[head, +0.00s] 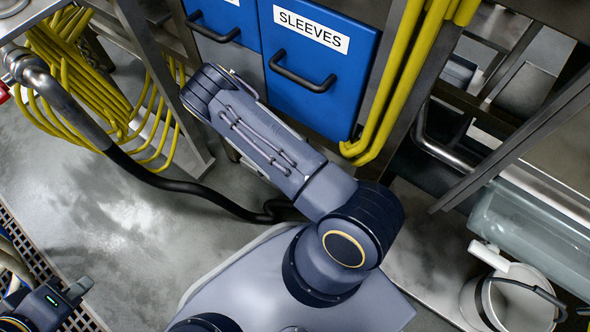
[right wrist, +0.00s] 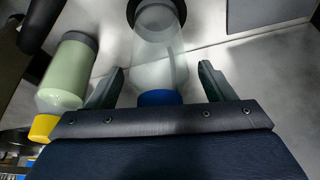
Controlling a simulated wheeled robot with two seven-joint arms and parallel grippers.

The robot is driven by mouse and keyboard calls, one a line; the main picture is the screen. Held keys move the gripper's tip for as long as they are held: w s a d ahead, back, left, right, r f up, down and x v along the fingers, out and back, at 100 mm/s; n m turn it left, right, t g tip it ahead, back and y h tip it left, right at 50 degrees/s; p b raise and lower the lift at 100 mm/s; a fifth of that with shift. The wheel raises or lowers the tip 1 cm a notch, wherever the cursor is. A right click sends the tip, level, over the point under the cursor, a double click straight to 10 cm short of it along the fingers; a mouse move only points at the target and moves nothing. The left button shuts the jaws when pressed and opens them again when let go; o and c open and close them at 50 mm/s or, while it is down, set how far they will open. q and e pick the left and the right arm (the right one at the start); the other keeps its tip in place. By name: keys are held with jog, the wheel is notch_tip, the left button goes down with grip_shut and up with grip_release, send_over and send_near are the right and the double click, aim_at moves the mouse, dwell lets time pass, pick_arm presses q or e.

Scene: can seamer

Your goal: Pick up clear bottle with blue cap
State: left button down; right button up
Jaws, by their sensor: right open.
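The clear bottle (right wrist: 158,58) shows in the right wrist view with its blue cap (right wrist: 160,97) toward my gripper's palm. My right gripper (right wrist: 161,68) is open, with one finger on each side of the bottle. Gaps show between the fingers and the bottle, and I see no grip on it. The bottle and right gripper do not show in the head view. My left gripper (head: 78,291) is at the lower left edge of the head view, partly cut off; its jaw opening cannot be made out.
A green bottle with a yellow cap (right wrist: 66,75) lies left of the right gripper, close to its left finger. In the head view are blue drawers (head: 315,75), one labelled SLEEVES, yellow pipes (head: 395,75), a black hose (head: 180,187) and a white bucket (head: 515,302).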

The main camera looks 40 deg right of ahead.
jog(key=c, duration=1.1)
jog(key=shift+r, duration=0.15)
